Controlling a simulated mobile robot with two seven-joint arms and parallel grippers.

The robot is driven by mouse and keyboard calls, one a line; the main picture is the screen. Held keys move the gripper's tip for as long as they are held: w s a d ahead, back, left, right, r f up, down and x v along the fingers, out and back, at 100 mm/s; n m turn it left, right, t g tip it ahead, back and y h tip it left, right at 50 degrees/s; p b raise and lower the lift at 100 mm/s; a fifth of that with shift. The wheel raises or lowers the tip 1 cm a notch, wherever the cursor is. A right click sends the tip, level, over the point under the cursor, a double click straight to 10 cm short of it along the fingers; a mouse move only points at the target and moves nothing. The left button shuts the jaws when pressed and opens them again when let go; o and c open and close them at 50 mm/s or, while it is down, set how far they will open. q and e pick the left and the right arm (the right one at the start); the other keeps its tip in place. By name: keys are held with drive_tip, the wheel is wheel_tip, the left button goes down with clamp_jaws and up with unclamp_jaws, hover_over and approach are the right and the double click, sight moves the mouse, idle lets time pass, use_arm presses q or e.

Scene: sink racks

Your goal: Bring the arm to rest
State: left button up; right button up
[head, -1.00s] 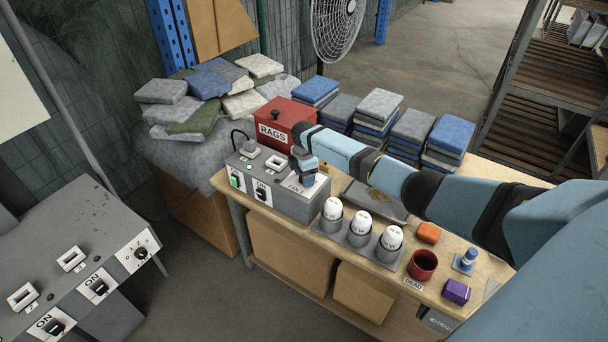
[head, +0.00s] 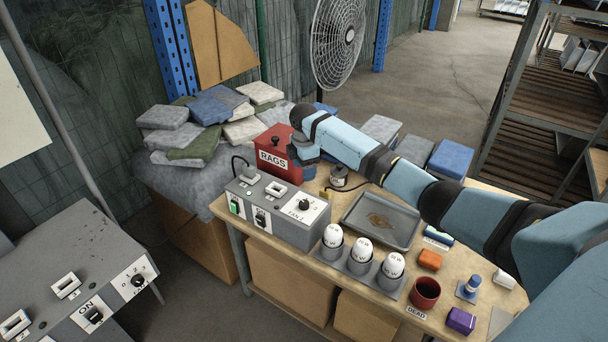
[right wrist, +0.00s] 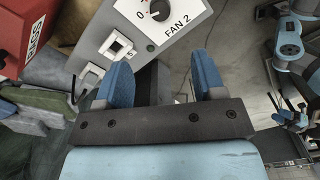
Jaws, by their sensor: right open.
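My right arm reaches in from the right in the head view. Its gripper (head: 308,172) hangs beside the red RAGS box (head: 272,150), behind the grey control box (head: 285,232) with the FAN 2 dial (head: 304,205). In the right wrist view the two blue fingers (right wrist: 162,75) stand apart with nothing between them. The FAN 2 panel (right wrist: 185,15) shows beyond the fingertips, clear of them. My left arm does not show in the head view. Blue arm parts at the right edge of the wrist view are too small to tell a left gripper's state.
A grey tray (head: 382,222), a red cup (head: 424,292) and small blocks lie to the right. A fan (head: 338,40) and folded cloth piles (head: 200,120) stand behind. A second control panel (head: 80,270) is at lower left.

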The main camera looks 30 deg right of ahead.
drive_tip(key=shift+a, duration=0.1)
idle(0.4)
drive_tip(key=s+a+f+m+t+y+p, duration=0.2)
drive_tip(key=s+a+f+m+t, duration=0.2)
drive_tip(key=s+a+f, duration=1.25)
drive_tip(key=s+a+r+m+t, duration=0.1)
drive_tip(key=s+a+m+t, duration=0.1)
drive_tip(key=s, duration=0.5)
drive_tip(key=s+a+r+m+t+p, duration=0.1)
drive_tip(key=s+a+m+t, duration=0.1)
drive_tip(key=s+m, duration=0.2)
drive_tip(key=s+a+r+m+t+y+p, duration=0.1)
drive_tip(key=s+a+r+m+t, duration=0.1)
drive_tip(key=s, duration=0.8)
drive_tip(key=shift+s+a+m+t, duration=0.25)
drive_tip(key=shift+a+m+t, duration=0.25)
drive_tip(key=shift+f, duration=0.1)
